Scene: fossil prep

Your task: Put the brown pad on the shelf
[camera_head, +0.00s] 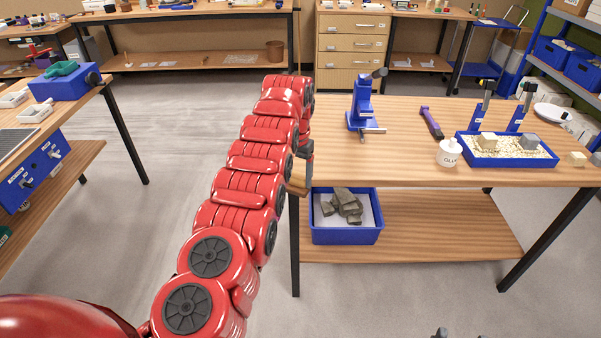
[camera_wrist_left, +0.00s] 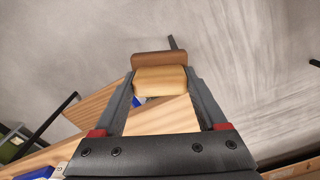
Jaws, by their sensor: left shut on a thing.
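The brown pad (camera_wrist_left: 160,80), a small block with a tan face and a darker brown far part, is between the fingers of my left gripper (camera_wrist_left: 162,76) in the left wrist view. The fingers are shut on it. In the head view the pad (camera_head: 298,181) shows partly beside my red left arm, just left of the bench's near left corner; the arm hides much of the gripper. The bench's wooden lower shelf (camera_head: 430,222) is to the right of the pad and lower. Small dark tips at the bottom edge may be my right gripper (camera_head: 458,334); their state is unclear.
A blue bin (camera_head: 345,236) of grey-brown stones stands at the lower shelf's left end; the shelf's right part is clear. The benchtop (camera_head: 390,160) holds a blue stand (camera_head: 363,108), glue bottle (camera_head: 448,152) and blue tray (camera_head: 507,160). A rack (camera_head: 566,76) with blue bins stands far right.

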